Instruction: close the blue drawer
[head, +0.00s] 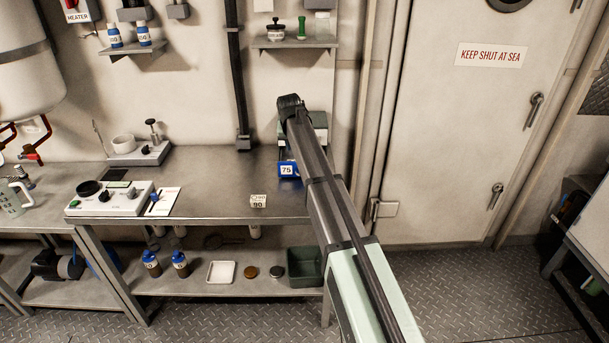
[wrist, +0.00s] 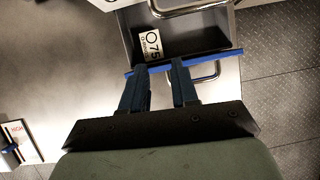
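The blue drawer (wrist: 222,55) is pulled open in the wrist view. Its blue front edge crosses the picture, and a metal handle (wrist: 208,76) loops out from it. A white block marked 75 (wrist: 151,45) lies inside. In the head view a blue patch marked 75 (head: 287,170) shows at the cabinet, left of my arm. My gripper (wrist: 158,67) has its two fingers apart with nothing visible between them. The fingertips are at the blue front's outer side, left of the handle's middle; I cannot tell whether they touch. In the head view my arm hides my gripper and part of the cabinet.
The drawer cabinet (head: 320,127) stands at the bench's back right. A block marked 90 (head: 258,201) lies on the bench (head: 222,190). A control box (head: 112,198) and a stirrer-like device (head: 140,152) stand farther left. Bench space between them is clear.

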